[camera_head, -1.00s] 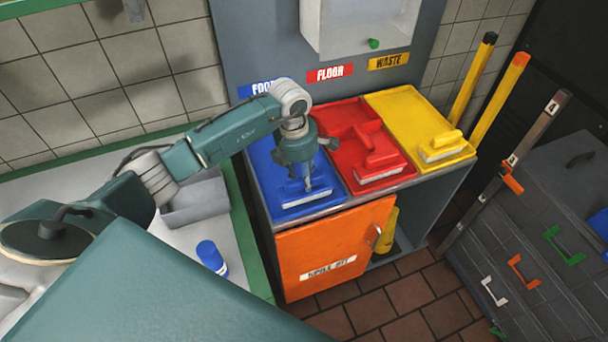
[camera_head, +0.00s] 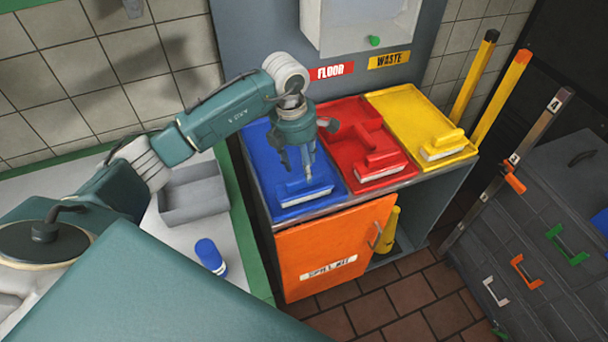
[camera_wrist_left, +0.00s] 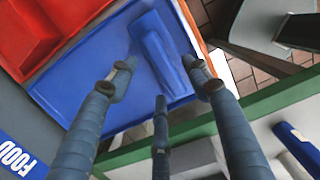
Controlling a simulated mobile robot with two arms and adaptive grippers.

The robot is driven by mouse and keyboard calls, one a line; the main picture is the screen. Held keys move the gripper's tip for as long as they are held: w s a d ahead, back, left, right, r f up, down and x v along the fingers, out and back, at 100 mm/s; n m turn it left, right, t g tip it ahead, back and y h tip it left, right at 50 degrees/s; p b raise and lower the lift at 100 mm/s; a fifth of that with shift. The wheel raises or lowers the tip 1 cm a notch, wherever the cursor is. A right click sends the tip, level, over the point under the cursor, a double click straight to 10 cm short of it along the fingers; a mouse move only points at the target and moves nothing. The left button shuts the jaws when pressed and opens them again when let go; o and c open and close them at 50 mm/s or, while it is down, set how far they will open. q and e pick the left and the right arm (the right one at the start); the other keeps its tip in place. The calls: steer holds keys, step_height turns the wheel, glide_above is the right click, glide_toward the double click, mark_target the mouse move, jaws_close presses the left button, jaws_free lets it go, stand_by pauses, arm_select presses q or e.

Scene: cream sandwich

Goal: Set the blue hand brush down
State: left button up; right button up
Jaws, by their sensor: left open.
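The blue hand brush (camera_head: 304,190) lies on the blue tray (camera_head: 262,168), near its front edge, with its pale bristle side down. It also shows in the left wrist view (camera_wrist_left: 160,58), lying on the blue surface beyond my fingers. My left gripper (camera_head: 296,160) is above the brush, fingers pointing down, open and empty. In the left wrist view its fingers (camera_wrist_left: 160,80) are spread apart, with a gap between them and the brush. My right gripper is not in view.
A red tray (camera_head: 334,117) and a yellow tray (camera_head: 398,105), each with a matching brush, stand beside the blue one. Below is an orange door (camera_head: 320,245). On the left counter are a grey bin (camera_head: 195,200) and a blue-capped item (camera_head: 209,252).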

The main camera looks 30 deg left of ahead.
arm_select(q)
step_height(320, 180, up, 7)
steer(key=b, duration=0.1)
steer(key=shift+s+a, duration=0.3)
steer(key=shift+s, duration=0.1)
steer(key=shift+d, duration=0.1)
